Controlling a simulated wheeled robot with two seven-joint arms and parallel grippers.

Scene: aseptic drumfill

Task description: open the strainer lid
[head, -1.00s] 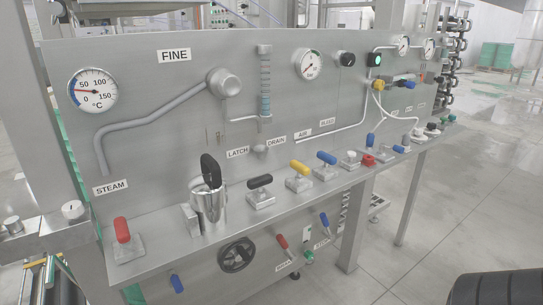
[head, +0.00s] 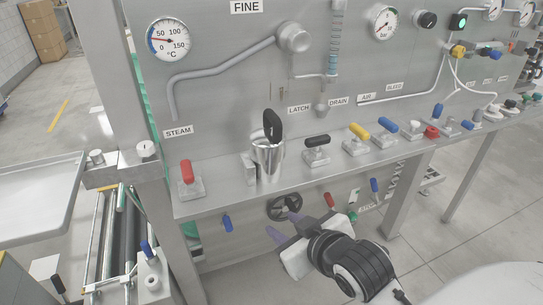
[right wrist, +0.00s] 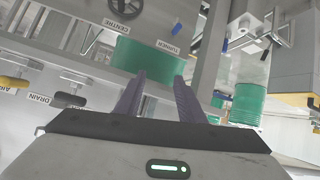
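The strainer is a shiny metal cup (head: 268,160) on the panel's shelf, between the red-handled valve and the black-handled valve. Its black lid (head: 272,125) stands upright at the cup's rim, looking raised rather than lying flat over the mouth. My right gripper (head: 284,227) is below the shelf's front edge, near the black handwheel and well apart from the strainer. In the right wrist view its two purple fingers (right wrist: 160,82) are spread with nothing between them. The strainer is not seen in that view. My left gripper is out of view.
The shelf (head: 222,201) carries a red-handled valve (head: 187,178), a black-handled valve (head: 317,146) and several coloured valves to the right. A black handwheel (head: 284,207) and small levers sit below. A roller conveyor (head: 115,245) stands at left. Open floor lies at right.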

